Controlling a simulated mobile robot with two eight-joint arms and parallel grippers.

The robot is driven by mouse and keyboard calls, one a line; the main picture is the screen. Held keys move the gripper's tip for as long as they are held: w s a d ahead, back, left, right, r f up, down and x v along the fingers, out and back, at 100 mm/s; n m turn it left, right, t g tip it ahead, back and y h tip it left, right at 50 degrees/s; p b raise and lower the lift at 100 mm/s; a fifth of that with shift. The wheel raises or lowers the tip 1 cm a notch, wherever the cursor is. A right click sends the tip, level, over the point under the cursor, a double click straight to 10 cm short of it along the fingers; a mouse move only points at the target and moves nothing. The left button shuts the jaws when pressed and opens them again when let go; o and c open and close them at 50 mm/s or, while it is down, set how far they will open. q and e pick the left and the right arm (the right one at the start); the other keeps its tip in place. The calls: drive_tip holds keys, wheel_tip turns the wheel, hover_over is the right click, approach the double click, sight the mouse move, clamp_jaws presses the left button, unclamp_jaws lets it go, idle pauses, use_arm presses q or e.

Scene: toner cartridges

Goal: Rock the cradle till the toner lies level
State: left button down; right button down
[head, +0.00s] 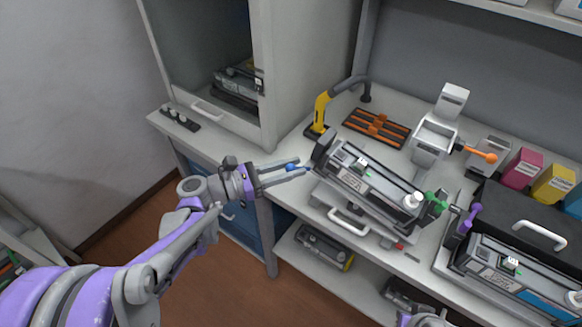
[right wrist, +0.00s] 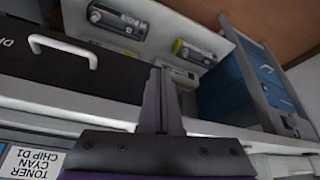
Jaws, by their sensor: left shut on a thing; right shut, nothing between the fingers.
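A long dark grey toner cartridge (head: 375,188) lies along the cradle on the bench in the head view, with a small green mark on its top. A white cap and a green knob (head: 436,205) are at its right end. My left gripper (head: 308,170) is at the cradle's left end, shut on a small blue knob (head: 291,167) that shows between its fingers. The knob's join to the cradle is hidden. My right gripper (right wrist: 160,100) is shut and empty in front of the bench in the right wrist view. I cannot tell whether the toner inside is level.
A yellow-and-grey arm (head: 322,110), an orange-slotted tray (head: 377,128) and a white stand with an orange knob (head: 434,135) are behind the cradle. A second cartridge (head: 515,275) sits at the right. Spare cartridges (head: 325,245) lie on the shelf below.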

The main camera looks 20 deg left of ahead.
idle(0.8)
use_arm(q)
drive_tip(key=f+n+b, duration=0.1)
drive_tip(key=f+b, duration=0.1)
drive_tip(key=f+n+t+b, duration=0.1)
drive_tip(key=f+b, duration=0.1)
drive_tip(key=b, duration=0.1)
drive_tip(key=a+f+n+t+h+b, duration=0.1)
drive_tip(key=f+n+b, duration=0.1)
drive_tip(key=f+b, duration=0.1)
drive_tip(key=shift+w, duration=0.15)
drive_tip(key=shift+f+n+h, duration=0.2)
drive_tip(key=shift+n+h, duration=0.1)
drive_tip(key=shift+r, duration=0.1)
drive_tip(key=c, duration=0.6)
unclamp_jaws()
drive_tip(key=v, duration=1.1)
drive_tip(key=shift+d, duration=0.1)
